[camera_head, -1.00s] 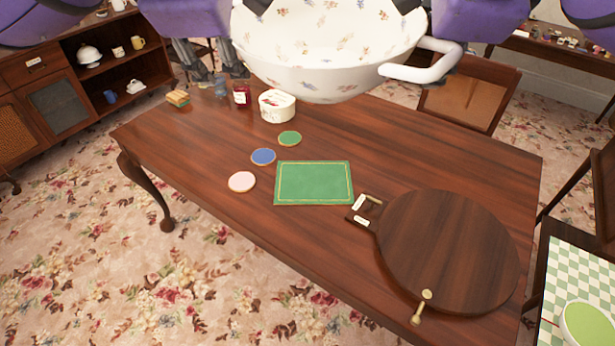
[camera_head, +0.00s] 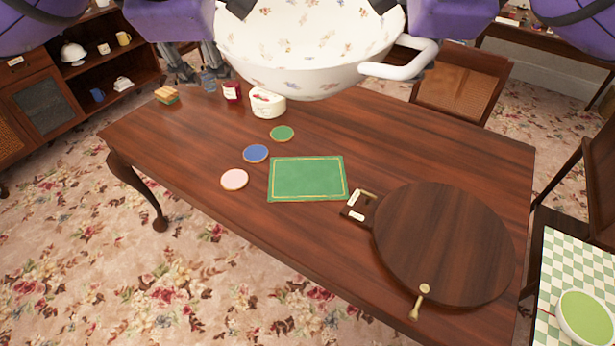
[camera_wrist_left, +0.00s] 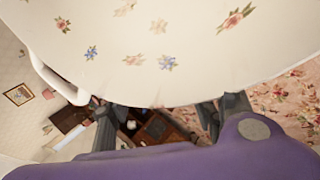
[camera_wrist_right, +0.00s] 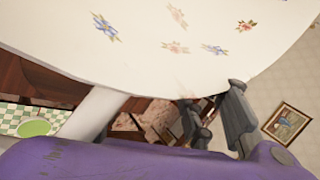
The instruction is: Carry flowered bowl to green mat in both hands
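The flowered bowl (camera_head: 310,75), white with small printed flowers and a white handle at its right, is held in the air, level-looking, at the top of the head view. The green mat (camera_head: 307,179), a rectangle with a gold border line, lies bare on the table, lower in the picture than the bowl. My left gripper (camera_head: 240,8) is shut on the bowl's left side and my right gripper (camera_head: 383,5) on its right side. The bowl's wall fills both the left wrist view (camera_wrist_left: 150,50) and right wrist view (camera_wrist_right: 170,40), hiding the fingertips.
On the wooden table (camera_head: 200,140) are green (camera_head: 282,133), blue (camera_head: 256,153) and pink (camera_head: 234,179) coasters left of the mat, a round dark board (camera_head: 445,245) at right, and a white tub (camera_head: 267,103) and red jar (camera_head: 232,91) at the back. A chair (camera_head: 460,85) stands behind.

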